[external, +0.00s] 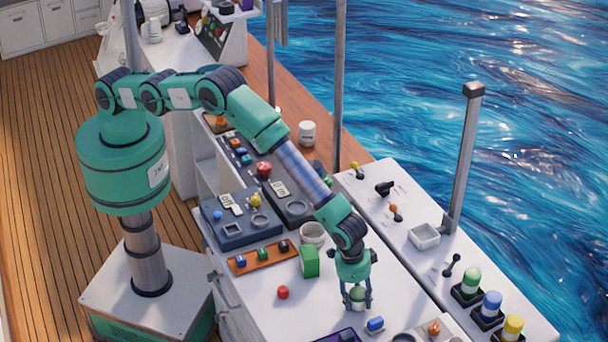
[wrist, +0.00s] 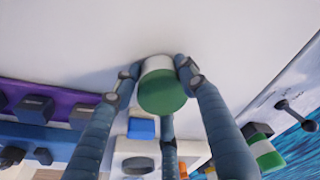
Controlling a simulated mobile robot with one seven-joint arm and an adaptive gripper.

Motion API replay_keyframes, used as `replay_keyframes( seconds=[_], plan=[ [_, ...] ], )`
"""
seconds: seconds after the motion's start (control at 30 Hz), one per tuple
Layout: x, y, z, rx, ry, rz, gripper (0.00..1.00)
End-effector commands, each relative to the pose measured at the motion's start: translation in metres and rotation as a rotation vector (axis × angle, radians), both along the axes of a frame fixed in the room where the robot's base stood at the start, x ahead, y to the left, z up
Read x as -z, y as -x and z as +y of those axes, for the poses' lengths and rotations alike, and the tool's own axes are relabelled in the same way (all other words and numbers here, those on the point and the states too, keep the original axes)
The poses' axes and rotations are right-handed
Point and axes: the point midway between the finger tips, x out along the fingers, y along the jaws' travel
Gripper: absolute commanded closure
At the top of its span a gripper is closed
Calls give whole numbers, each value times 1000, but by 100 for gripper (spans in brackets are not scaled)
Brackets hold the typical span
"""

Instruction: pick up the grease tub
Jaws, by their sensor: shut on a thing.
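A small white tub with a green lid, which I take for the grease tub (external: 357,294), is at the front of the white counter in the external view. My gripper (external: 357,300) points down over it, its fingers closed around its sides. In the wrist view the tub's green lid (wrist: 162,93) faces the camera, and my gripper (wrist: 158,78) has fingertips against it on the left and right. A third finger shows below the lid. I cannot tell whether the tub's base touches the counter.
A green box (external: 310,261), a white cup (external: 312,234) and a red knob-like piece (external: 283,292) stand to the left. A purple tray (external: 340,336) is in front. Coloured lamps (external: 490,304) stand at the right.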

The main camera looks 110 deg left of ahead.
Motion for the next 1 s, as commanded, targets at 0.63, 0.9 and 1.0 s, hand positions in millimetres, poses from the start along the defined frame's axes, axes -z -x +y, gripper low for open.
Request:
replay_keyframes(
  seconds=[0.63, 0.9, 1.0],
  plan=[
    [-73, -1, 0, 0, 1, -1, 88],
    [-96, -1, 0, 0, 0, -1, 88],
    [-98, -1, 0, 0, 0, -1, 88]
  ],
)
